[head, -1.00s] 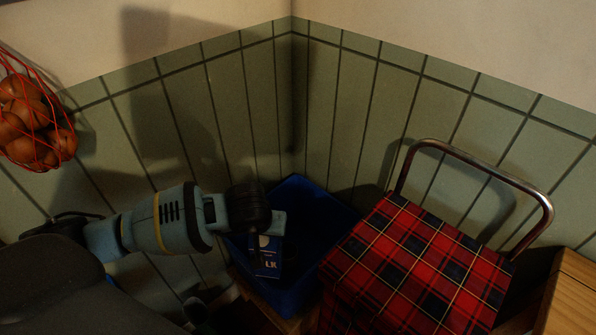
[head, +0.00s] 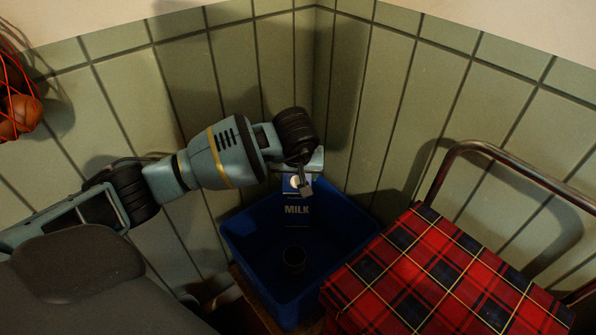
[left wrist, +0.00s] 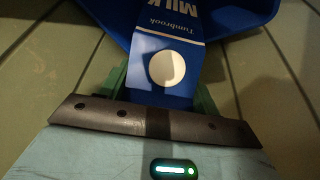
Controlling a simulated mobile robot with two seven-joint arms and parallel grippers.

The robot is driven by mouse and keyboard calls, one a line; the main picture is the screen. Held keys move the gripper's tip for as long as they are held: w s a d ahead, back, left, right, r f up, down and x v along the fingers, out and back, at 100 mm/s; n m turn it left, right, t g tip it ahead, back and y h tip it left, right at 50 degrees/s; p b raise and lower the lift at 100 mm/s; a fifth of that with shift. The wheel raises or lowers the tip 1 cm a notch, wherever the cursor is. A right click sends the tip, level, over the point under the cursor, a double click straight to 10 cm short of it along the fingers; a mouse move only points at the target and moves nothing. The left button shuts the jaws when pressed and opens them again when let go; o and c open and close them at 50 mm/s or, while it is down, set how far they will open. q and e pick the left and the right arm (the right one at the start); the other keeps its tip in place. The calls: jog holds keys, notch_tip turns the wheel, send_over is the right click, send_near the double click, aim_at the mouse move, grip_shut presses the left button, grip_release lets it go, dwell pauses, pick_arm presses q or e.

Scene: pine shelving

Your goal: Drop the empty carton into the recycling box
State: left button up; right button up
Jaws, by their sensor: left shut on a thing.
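The carton is a blue and white milk carton (head: 297,212) with "MILK" on its side; it also shows in the left wrist view (left wrist: 182,28). My left gripper (head: 302,184) is shut on its top end, and the carton hangs down below. The recycling box is an open blue box (head: 252,262) in the corner. The carton appears over the back part of its opening; whether it touches the box cannot be told. The box's blue wall also shows in the left wrist view (left wrist: 240,12). My right gripper is not in view.
A red tartan trolley bag (head: 430,280) with a metal handle (head: 460,155) stands close on the right. Green panelled walls (head: 380,110) meet behind the box. A red net of brown onions (head: 18,112) hangs at far left.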

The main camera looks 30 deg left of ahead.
aim_at(297, 178)
pick_arm(q)
notch_tip(297, 178, down, 5)
jog(key=b, duration=0.3)
jog(key=shift+f, duration=0.1)
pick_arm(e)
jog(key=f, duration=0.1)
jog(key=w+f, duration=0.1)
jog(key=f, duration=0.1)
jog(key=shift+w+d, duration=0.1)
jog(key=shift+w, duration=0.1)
pick_arm(q)
jog(key=o, duration=1.3)
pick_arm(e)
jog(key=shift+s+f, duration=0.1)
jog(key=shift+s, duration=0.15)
pick_arm(q)
jog(key=shift+p+v, duration=0.3)
jog(key=shift+v, duration=3.65)
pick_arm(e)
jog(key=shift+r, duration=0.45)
